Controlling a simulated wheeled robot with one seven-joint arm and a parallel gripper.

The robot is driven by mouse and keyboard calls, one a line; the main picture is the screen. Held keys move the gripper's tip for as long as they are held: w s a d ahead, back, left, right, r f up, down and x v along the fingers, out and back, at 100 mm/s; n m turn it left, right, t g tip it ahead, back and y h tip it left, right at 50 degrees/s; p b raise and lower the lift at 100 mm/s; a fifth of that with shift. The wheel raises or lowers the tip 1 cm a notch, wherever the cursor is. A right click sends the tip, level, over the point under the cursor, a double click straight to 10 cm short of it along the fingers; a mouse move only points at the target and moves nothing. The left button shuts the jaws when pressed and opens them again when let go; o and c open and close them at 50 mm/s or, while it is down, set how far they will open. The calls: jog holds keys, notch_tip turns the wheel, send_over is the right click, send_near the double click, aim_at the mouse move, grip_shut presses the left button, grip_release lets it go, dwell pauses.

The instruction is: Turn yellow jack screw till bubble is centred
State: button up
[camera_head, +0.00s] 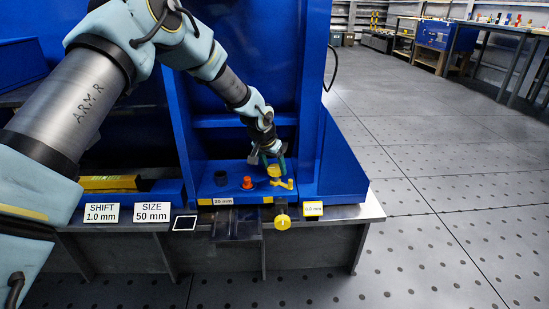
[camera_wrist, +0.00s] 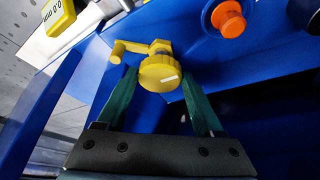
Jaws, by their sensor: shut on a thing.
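The yellow jack screw (camera_head: 274,170) has a round yellow head with a white mark and stands on the blue base in the head view. It also shows in the wrist view (camera_wrist: 158,74), with a yellow crank-like piece (camera_wrist: 128,48) beside it. My gripper (camera_head: 273,160) comes down on it from above. In the wrist view my gripper's green fingers (camera_wrist: 160,76) stand on either side of the round head, shut on it. No bubble can be made out in either view.
An orange knob (camera_head: 247,183) and a dark knob (camera_head: 221,178) stand left of the screw. Another yellow knob (camera_head: 283,222) hangs at the front edge near the 0.0 mm label (camera_head: 313,209). Blue walls rise close behind and right. A yellow bar (camera_head: 110,183) lies left.

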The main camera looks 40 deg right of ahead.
jog(key=m+p, duration=0.1)
jog(key=m+g+p, duration=0.1)
jog(key=m+p, duration=0.1)
jog(key=shift+w+a+r, duration=0.1)
jog(key=shift+w, duration=0.1)
jog(key=shift+m+g+p, duration=0.6)
jog(key=shift+m+p, duration=0.2)
jog(key=shift+m, duration=0.5)
jog(key=o, duration=1.4)
jog(key=p+v, duration=0.1)
jog(key=v, duration=0.9)
jog(key=shift+w+a+r+p, duration=0.1)
jog(key=shift+w+r+p, duration=0.05)
jog(key=shift+r+p, duration=0.15)
jog(key=shift+f, duration=0.1)
